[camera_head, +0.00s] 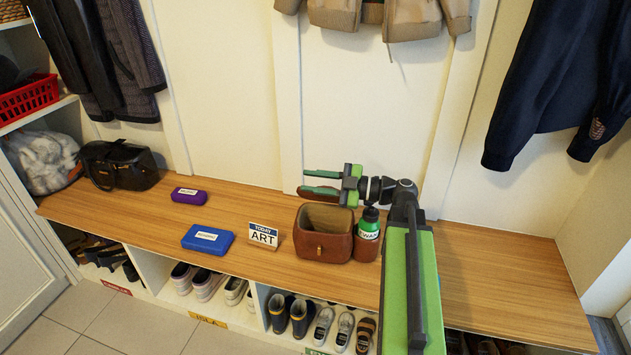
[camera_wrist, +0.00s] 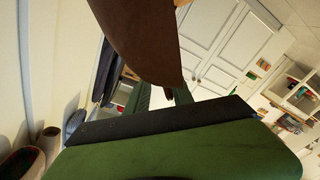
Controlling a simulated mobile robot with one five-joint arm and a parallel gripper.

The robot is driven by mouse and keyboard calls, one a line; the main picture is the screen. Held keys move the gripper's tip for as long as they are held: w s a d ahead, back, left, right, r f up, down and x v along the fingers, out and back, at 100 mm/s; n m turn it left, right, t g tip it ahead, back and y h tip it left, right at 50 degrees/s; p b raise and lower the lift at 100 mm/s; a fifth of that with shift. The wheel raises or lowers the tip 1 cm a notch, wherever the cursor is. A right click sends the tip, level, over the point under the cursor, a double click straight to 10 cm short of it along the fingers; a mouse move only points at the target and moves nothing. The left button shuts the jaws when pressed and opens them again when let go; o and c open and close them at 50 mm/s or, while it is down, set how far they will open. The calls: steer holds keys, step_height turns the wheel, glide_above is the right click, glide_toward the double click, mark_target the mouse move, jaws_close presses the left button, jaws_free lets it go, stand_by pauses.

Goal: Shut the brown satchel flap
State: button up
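The brown satchel (camera_head: 323,245) stands open on the wooden bench, its inside showing from above. Its flap (camera_head: 320,198) is raised at the back, near the wall, and only part of it shows by my lower finger. My gripper (camera_head: 322,182) points left above the back of the satchel, with its two green fingers apart. In the wrist view the brown flap (camera_wrist: 140,40) fills the top middle, close to my gripper. I cannot tell whether a finger touches it.
The bench (camera_head: 500,270) is clear on the right. Coats hang above.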

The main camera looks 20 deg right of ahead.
steer(key=s+d+r+p, duration=0.8)
steer(key=r+p, duration=0.3)
steer(key=shift+d, duration=0.35)
